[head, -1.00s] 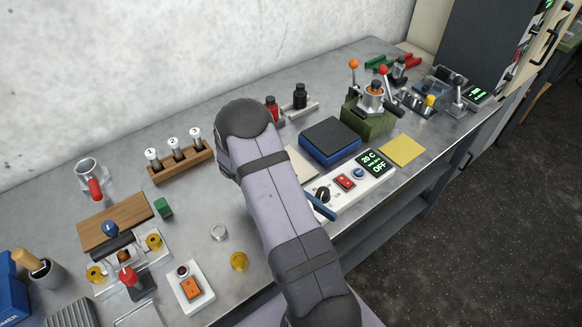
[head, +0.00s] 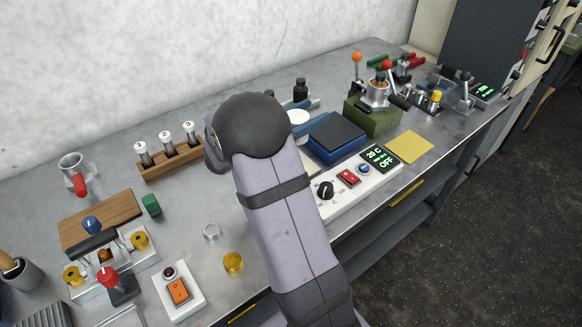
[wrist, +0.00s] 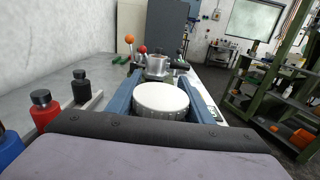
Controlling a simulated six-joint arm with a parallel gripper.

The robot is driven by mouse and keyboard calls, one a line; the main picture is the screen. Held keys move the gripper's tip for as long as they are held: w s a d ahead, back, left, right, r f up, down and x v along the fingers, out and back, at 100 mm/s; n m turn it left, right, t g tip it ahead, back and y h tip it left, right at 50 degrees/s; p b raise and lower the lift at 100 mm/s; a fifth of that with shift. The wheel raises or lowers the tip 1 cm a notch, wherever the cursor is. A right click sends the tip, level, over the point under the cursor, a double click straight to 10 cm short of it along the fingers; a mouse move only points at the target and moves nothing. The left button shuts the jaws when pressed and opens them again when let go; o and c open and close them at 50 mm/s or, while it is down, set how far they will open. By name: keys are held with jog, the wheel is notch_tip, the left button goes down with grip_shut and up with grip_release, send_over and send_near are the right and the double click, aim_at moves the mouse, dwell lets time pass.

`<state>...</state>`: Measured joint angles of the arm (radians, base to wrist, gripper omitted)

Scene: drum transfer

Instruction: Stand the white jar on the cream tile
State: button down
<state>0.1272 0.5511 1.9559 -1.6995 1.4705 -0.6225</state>
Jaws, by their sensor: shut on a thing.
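The white jar (wrist: 161,97) shows in the wrist view as a round white lid over a grey ribbed side. My gripper (wrist: 162,86) is shut on it, with one blue finger on each side. In the head view the jar's white top (head: 298,117) shows between the blue fingers, just beyond my arm and left of the dark-topped blue box. My arm hides its lower part, and I cannot tell its height above the bench.
The blue box (head: 337,135), a white control panel (head: 335,190) and a green-based press (head: 372,112) stand to the right. A black bottle (head: 300,90) is behind the jar; a red bottle (wrist: 44,108) shows left. A yellow square (head: 409,147) lies near the front edge.

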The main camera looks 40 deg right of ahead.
jog(key=shift+w+a+f+n+t, duration=0.15)
jog(key=shift+w+f+t, duration=0.2)
jog(key=shift+f, duration=1.2)
jog(key=shift+w+d+f+n+t, duration=0.1)
jog(key=shift+w+f+n+t, duration=0.2)
jog(key=shift+f, duration=1.25)
jog(key=shift+w+a+f+n+t, duration=0.1)
jog(key=shift+w+f+t, duration=0.3)
jog(key=shift+f, duration=1.15)
jog(key=shift+f, duration=0.1)
jog(key=c, duration=0.9)
grip_release()
jog(key=shift+p, duration=0.3)
jog(key=shift+a, duration=0.3)
jog(key=a+b, duration=0.1)
jog(key=a, duration=0.2)
jog(key=s+a+b, duration=0.1)
jog(key=a, duration=0.7)
jog(key=shift+s+a+b, duration=0.15)
jog(key=shift+s+b, duration=0.1)
jog(key=shift+b, duration=0.15)
